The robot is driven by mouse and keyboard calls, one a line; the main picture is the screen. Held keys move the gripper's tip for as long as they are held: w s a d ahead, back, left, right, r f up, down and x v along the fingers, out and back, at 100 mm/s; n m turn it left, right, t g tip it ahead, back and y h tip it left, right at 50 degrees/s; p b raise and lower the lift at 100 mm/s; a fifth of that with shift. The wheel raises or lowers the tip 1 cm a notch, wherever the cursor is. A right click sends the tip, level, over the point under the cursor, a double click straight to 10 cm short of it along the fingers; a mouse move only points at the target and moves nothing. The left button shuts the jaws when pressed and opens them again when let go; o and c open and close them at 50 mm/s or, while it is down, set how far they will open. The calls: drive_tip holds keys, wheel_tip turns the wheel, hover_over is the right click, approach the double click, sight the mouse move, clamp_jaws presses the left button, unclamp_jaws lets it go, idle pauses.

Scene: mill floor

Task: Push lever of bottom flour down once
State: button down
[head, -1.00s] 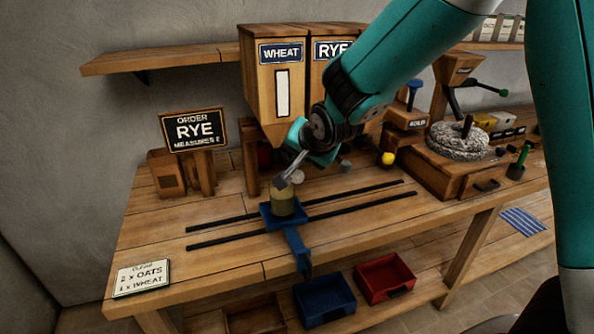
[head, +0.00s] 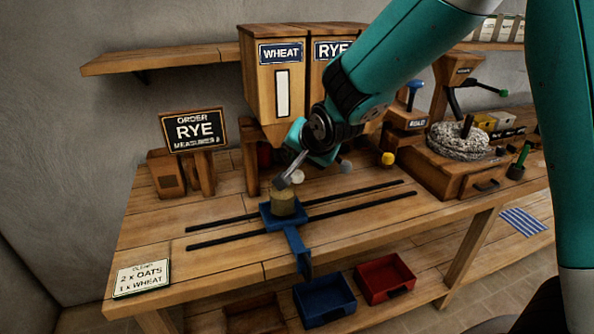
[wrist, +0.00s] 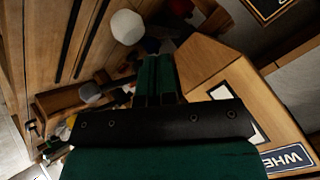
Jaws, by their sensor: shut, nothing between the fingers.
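The order card (head: 142,278) at the bench's front left reads 2 x OATS above 1 x WHEAT, so wheat is the bottom flour. The WHEAT hopper (head: 275,90) stands at the back, left of the RYE hopper (head: 330,62). A white lever knob (head: 298,177) shows below the WHEAT hopper; its rod is hidden. It also shows in the wrist view (wrist: 127,27), left of my fingertips. My gripper (head: 281,183) is shut and empty, just left of that knob in the head view and above the cup (head: 283,203). I cannot tell whether it touches the knob.
A grey knob (head: 346,166) and a yellow knob (head: 388,158) lie further right. The cup sits on a blue slide (head: 293,238) near two black rails (head: 345,213). An order sign (head: 193,130) reads RYE.

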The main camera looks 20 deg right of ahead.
sight(302, 176)
drive_tip(key=shift+f+b, duration=0.45)
drive_tip(key=shift+b, duration=0.05)
drive_tip(key=shift+f+b, duration=2.3)
drive_tip(key=shift+f, duration=0.25)
idle(2.1)
drive_tip(key=shift+r, duration=0.1)
idle(0.5)
drive_tip(key=shift+r+p, duration=2.15)
drive_tip(key=shift+r, duration=0.8)
drive_tip(key=shift+r+p, duration=1.7)
drive_tip(key=shift+r, duration=0.8)
